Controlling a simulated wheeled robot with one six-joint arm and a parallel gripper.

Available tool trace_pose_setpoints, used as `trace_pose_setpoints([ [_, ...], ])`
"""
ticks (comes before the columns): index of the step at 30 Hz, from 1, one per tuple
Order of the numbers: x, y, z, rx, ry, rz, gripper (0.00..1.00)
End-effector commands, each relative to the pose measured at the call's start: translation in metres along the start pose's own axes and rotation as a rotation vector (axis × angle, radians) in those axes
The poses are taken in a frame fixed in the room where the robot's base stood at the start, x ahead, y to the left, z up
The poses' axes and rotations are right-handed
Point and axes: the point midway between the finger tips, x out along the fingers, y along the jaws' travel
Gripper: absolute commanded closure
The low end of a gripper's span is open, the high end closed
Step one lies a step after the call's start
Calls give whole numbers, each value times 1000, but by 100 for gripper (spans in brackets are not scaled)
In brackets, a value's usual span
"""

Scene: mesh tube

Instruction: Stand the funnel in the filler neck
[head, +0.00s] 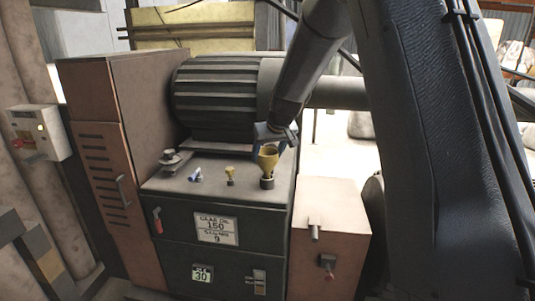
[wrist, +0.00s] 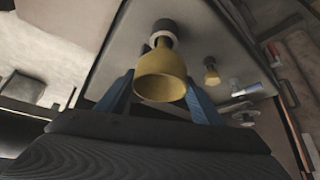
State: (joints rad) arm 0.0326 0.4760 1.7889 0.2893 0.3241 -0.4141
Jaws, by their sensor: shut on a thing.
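The yellow funnel (head: 268,156) is upright, wide mouth up, over the tank top in the head view. My gripper (head: 274,133) has blue fingers and is shut on the funnel from behind and above. In the wrist view the fingers lie on both sides of the funnel (wrist: 161,76). The dark filler neck (head: 267,183) stands directly below the funnel, near the right side of the tank top. It also shows in the wrist view (wrist: 166,27). The spout meets the neck's mouth in both views; I cannot tell how deep it sits.
A small yellow fitting (head: 230,175), a blue-and-white item (head: 195,174) and a grey cap-like part (head: 172,159) stand or lie left of the neck on the tank top (head: 210,195). A large ribbed motor (head: 215,95) rises behind. A lower brown box (head: 330,215) adjoins at right.

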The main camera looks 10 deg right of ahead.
Motion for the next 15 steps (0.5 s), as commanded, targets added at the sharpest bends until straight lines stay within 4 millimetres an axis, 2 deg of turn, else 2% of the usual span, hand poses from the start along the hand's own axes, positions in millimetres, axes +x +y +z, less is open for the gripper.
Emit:
trace_pose_setpoints([
  [15,5,0,3,0,1,0,63],
])
